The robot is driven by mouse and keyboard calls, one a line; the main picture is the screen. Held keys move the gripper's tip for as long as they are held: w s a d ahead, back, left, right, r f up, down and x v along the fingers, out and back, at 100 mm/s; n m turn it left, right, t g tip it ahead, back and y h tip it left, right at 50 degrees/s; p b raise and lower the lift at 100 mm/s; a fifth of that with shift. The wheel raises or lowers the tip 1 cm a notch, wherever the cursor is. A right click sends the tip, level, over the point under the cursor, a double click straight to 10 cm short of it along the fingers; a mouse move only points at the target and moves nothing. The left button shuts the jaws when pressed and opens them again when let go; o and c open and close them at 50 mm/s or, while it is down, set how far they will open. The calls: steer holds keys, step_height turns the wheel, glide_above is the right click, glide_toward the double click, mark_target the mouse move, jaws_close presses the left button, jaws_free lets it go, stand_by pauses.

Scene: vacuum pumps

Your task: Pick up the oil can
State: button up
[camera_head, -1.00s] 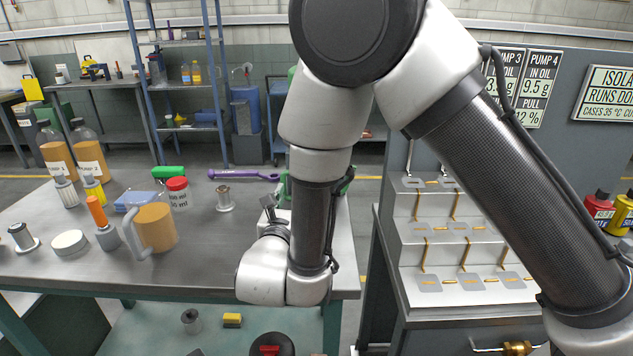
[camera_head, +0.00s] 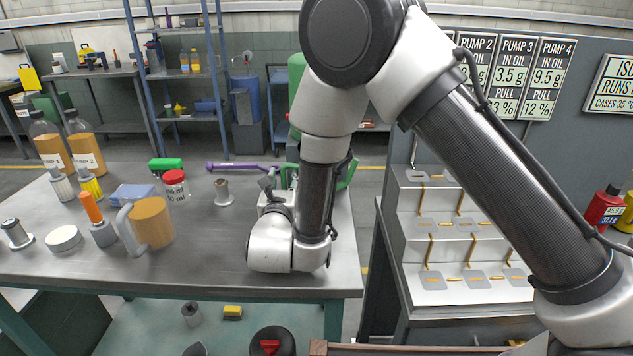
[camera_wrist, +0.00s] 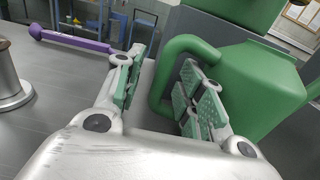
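The green can with a looped side handle, which I take to be the oil can (camera_wrist: 262,88), stands at the right of the wrist view. My gripper (camera_wrist: 162,88) is open, with its green-padded fingers on either side of the can's handle. I cannot tell whether either finger touches it. In the head view, a green part of the can (camera_head: 347,172) shows at the table's right end, mostly hidden behind my arm. My gripper (camera_head: 272,190) there is also largely hidden by the arm.
An amber jug (camera_head: 152,222), red-lidded jar (camera_head: 175,185), filters and bottles crowd the table's left. A stepped grey rack (camera_head: 455,235) stands to the right. The table's front right is mostly clear.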

jaws_close()
